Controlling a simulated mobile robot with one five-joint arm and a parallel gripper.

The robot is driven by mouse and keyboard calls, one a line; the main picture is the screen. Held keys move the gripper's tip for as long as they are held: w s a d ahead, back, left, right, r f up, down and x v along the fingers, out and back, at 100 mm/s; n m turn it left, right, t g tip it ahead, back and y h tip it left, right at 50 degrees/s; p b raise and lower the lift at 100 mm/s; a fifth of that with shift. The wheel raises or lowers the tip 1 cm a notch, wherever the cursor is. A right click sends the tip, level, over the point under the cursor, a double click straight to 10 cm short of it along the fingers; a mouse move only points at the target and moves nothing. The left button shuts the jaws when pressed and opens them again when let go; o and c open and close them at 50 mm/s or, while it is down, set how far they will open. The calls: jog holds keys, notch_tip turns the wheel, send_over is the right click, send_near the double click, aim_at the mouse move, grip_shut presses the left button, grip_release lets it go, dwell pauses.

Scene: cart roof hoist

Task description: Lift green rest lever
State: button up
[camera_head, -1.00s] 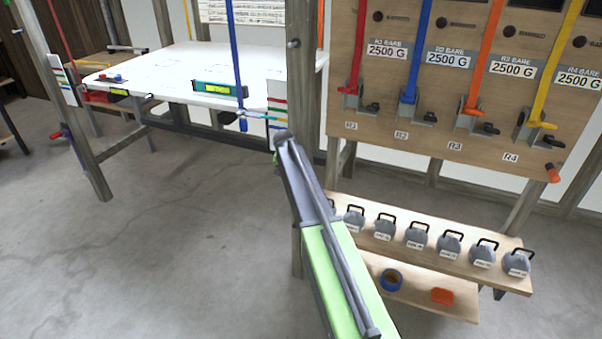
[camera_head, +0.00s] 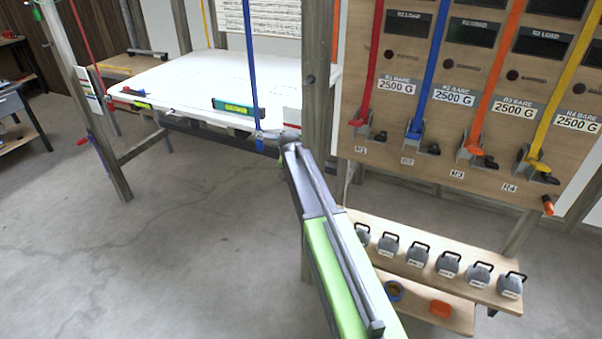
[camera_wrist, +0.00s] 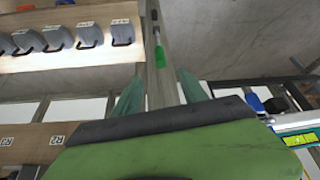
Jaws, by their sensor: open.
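The green rest lever (camera_wrist: 159,64) shows in the wrist view as a green grip on a thin metal shank, in front of a wooden post (camera_wrist: 163,85). My gripper (camera_wrist: 161,90) is open in that view. One pale green finger is on each side of the post, and the lever's grip lies in line with the gap, beyond the fingertips. I see no contact between the fingers and the lever. In the head view my green and dark arm reaches toward the post (camera_head: 318,80); my fingers and the lever are hidden there.
A board with coloured straps (camera_head: 375,60) stands at the right. Below it is a shelf (camera_head: 395,265) with several grey weights. A white table (camera_head: 180,80) with a green level (camera_head: 232,107) stands at the left. The concrete floor (camera_head: 150,240) in front is clear.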

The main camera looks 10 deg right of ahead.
jog(key=shift+f, duration=0.1)
jog(key=shift+s, duration=0.2)
jog(key=shift+c, duration=1)
jog(key=s+a, duration=0.1)
jog(key=s, duration=0.3)
jog(key=s+f+n+g, duration=0.1)
jog(key=s, duration=0.4)
jog(key=s+a+n+y, duration=0.1)
jog(key=s, duration=0.4)
jog(key=shift+s+a+f+g, duration=0.25)
jog(key=shift+a+f+g, duration=0.05)
jog(key=shift+f+g, duration=0.1)
jog(key=c, duration=0.7)
jog(key=s+a+n+g, duration=0.1)
jog(key=s, duration=0.4)
jog(key=s+a+n+y, duration=0.1)
jog(key=s, duration=0.4)
jog(key=s+a+n+g, duration=0.1)
jog(key=s, duration=0.5)
jog(key=shift+s+a+f+n+g+y, duration=0.1)
jog(key=shift+a+f+n+g+y, duration=0.2)
jog(key=shift+f, duration=0.1)
grip_shut()
jog(key=shift+s+a, duration=0.1)
jog(key=shift+s, duration=0.05)
